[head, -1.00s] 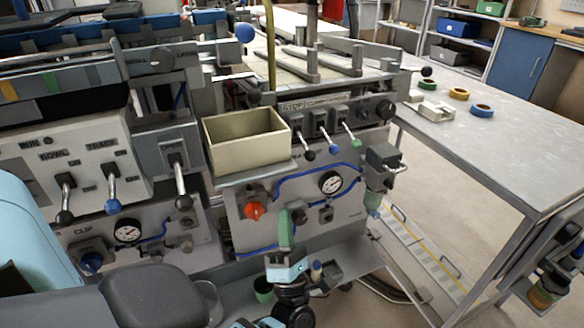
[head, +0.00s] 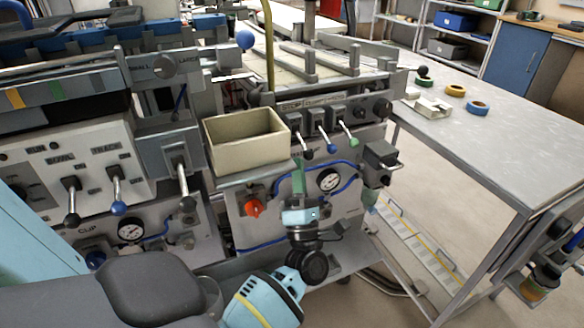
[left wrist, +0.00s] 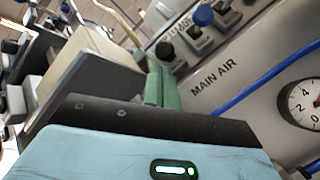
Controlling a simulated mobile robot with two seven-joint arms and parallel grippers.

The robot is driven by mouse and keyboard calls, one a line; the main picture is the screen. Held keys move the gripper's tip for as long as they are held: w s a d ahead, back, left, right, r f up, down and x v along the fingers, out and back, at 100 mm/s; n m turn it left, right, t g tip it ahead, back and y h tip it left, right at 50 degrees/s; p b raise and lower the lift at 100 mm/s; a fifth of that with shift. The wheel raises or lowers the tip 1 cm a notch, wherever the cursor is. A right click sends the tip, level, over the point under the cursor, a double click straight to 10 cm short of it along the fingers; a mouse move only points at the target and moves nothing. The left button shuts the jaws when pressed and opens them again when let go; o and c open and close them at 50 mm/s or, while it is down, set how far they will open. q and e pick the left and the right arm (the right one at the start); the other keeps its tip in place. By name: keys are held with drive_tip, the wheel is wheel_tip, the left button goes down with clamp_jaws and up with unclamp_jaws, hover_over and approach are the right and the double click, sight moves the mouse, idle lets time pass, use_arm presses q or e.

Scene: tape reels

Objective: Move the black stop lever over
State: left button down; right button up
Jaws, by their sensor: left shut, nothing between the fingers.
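The black stop lever (head: 309,154) is the leftmost of three levers on the panel below the STOP label, and it hangs down and forward. Its black knob (left wrist: 165,50) shows in the left wrist view, near the fingertips. Next to it are a blue-knobbed lever (head: 332,148) and a green-knobbed lever (head: 354,142). My left gripper (head: 298,164), with green fingers, points up just below and left of the black knob. The fingers (left wrist: 161,72) are together and empty. I cannot tell whether they touch the knob. My right gripper is not in view.
A beige open box (head: 245,155) stands close left of the gripper. A red knob (head: 253,208) and a gauge (head: 329,180) are on the panel below. Other levers stand at left. A grey table (head: 500,135) with tape rolls is at right.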

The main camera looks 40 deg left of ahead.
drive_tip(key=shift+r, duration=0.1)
use_arm(q)
drive_tip(key=shift+s+d+r+n+g+p, duration=0.1)
drive_tip(key=shift+d+r+n+g+p, duration=0.25)
drive_tip(key=shift+g+p, duration=0.5)
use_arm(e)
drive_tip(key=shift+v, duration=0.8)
